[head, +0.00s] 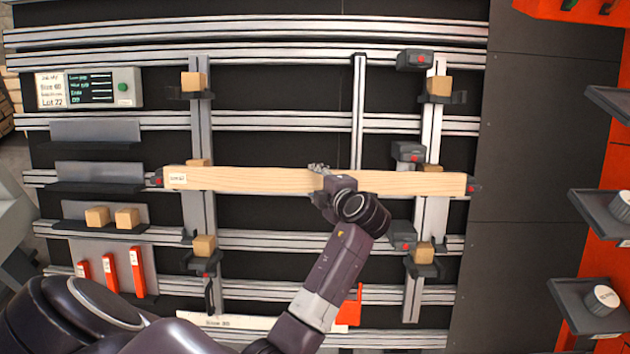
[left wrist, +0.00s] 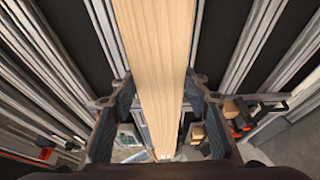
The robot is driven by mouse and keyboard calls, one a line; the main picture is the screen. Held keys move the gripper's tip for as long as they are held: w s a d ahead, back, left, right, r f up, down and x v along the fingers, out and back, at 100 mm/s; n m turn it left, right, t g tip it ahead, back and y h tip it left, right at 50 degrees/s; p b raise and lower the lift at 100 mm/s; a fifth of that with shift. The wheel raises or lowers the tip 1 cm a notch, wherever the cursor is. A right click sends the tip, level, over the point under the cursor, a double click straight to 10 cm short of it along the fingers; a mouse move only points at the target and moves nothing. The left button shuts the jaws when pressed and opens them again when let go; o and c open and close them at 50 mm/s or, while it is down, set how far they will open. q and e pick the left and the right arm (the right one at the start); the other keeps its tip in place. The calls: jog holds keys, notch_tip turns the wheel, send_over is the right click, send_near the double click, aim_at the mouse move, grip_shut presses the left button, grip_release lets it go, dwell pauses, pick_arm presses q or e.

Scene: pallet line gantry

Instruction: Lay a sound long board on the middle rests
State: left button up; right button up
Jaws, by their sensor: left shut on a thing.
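A long pale wooden board (head: 260,181) with a white label at its left end lies level across the two upright posts at mid height. My left gripper (head: 328,182) is shut on it near its middle. In the left wrist view the board (left wrist: 158,60) runs between the two fingers (left wrist: 158,115). The middle rests are mostly hidden behind the board; wooden block tops show above it at the left post (head: 199,162) and right post (head: 432,167). I cannot tell whether the board touches them. My right gripper is not in view.
Upper blocks (head: 194,82) and lower blocks (head: 204,246) on the posts are bare. Dark red-marked clamps (head: 408,152) sit along the right post. A control panel (head: 90,88) is upper left. Two small blocks (head: 97,217) and several red tools (head: 137,271) are at left.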

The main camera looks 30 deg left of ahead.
pick_arm(q)
jog(key=shift+w+a, duration=0.1)
jog(key=shift+w+a+f+b, duration=0.2)
jog(key=shift+w+f+b, duration=0.05)
jog(key=shift+w+b, duration=0.15)
jog(key=shift+w+a+f+b, duration=0.4)
jog(key=shift+w+a+f, duration=0.1)
jog(key=shift+w, duration=0.25)
jog(key=shift+w+a+f+b, duration=0.4)
jog(key=shift+w+f, duration=0.1)
jog(key=shift+w, duration=0.2)
jog(key=shift+w+a+f+b, duration=0.15)
jog(key=shift+w+f+b, duration=0.05)
jog(key=shift+f+b, duration=0.1)
jog(key=w+a+f+b, duration=0.2)
jog(key=w+b, duration=0.3)
jog(key=b, duration=0.3)
jog(key=shift+a+f+b, duration=0.3)
jog(key=shift+a+f, duration=0.05)
jog(key=shift+a, duration=0.15)
jog(key=shift+w+a+f+b, duration=0.1)
jog(key=shift+w+a+b, duration=0.1)
jog(key=shift+b, duration=0.55)
